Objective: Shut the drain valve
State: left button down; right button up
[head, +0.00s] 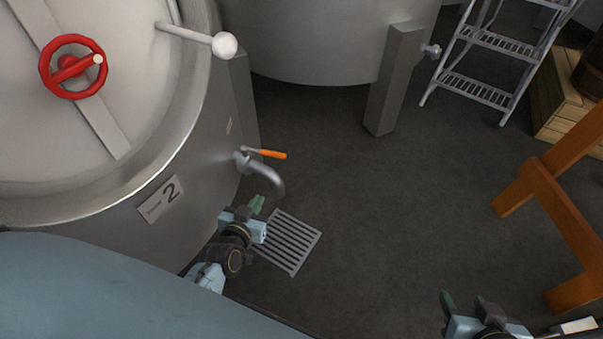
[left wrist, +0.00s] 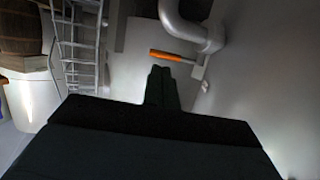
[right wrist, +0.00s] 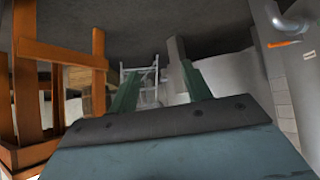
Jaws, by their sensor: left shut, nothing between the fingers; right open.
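The drain valve is a short tap on the lower side of the steel tank marked 2. Its orange lever (head: 270,154) points right in the head view, away from the tank, above the curved spout (head: 270,178). My left gripper (head: 257,204) is shut and empty, just below the spout in the head view. In the left wrist view its closed fingertips (left wrist: 160,76) lie just below the orange lever (left wrist: 172,56), with a gap between them in the picture. My right gripper (head: 466,303) is open and empty at the lower right, well away from the valve.
A floor drain grate (head: 291,243) lies beneath the spout. The tank (head: 190,200) carries a red handwheel (head: 73,66) and a white-knobbed handle (head: 224,45). An orange wooden frame (head: 560,190) stands right, a metal ladder (head: 480,90) behind. Floor between is clear.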

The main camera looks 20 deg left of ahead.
aim_at(273, 156)
pick_arm(q)
jog(key=shift+w+a+r+n+t+y+b, duration=0.15)
jog(key=shift+w+a+r+t+y+b, duration=0.15)
jog(key=shift+a+r, duration=0.15)
jog(key=shift+w+a+r+n+t+y+b, duration=0.2)
jog(key=shift+w+a+r+t+b, duration=0.1)
jog(key=shift+r, duration=0.25)
pick_arm(e)
jog(key=shift+s+r+t, duration=0.15)
jog(key=shift+r+t, duration=0.05)
jog(key=shift+r, duration=0.65)
jog(key=shift+s+r+t, duration=0.15)
jog(key=shift+r+t, duration=0.05)
jog(key=shift+r, duration=0.6)
pick_arm(q)
jog(key=shift+w, duration=0.1)
pick_arm(e)
jog(key=shift+w, duration=0.1)
